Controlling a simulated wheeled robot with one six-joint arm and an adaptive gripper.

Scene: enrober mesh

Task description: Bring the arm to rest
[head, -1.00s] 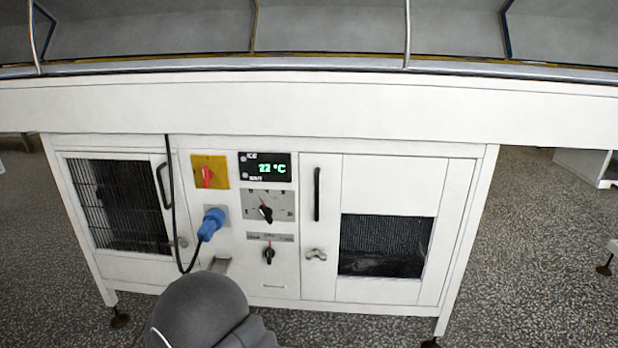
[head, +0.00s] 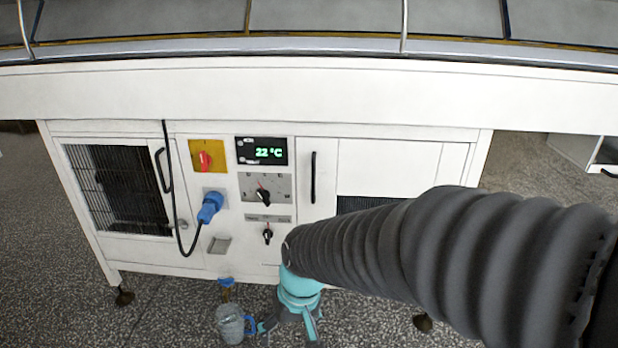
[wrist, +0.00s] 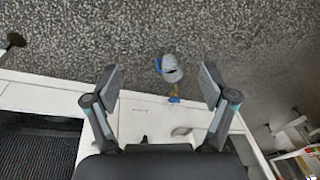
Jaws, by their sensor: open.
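My gripper (head: 290,328) hangs low in front of the white machine cabinet (head: 388,160) in the head view. My dark ribbed arm comes in from the right and covers the lower right of the cabinet. In the wrist view the two fingers of my gripper (wrist: 160,88) stand wide apart, and nothing is between their pads. Past the fingers, a grey jug (wrist: 171,70) with blue parts shows near the cabinet's foot. In the head view the jug (head: 231,324) is just left of my gripper, on or near the floor.
The cabinet front carries a yellow switch plate (head: 207,156), a display (head: 262,151) reading 22 °C, a blue plug (head: 209,207) with a hanging black cable, and knobs. A small spout (head: 219,245) juts out below. Speckled floor (head: 60,315) lies open at the left.

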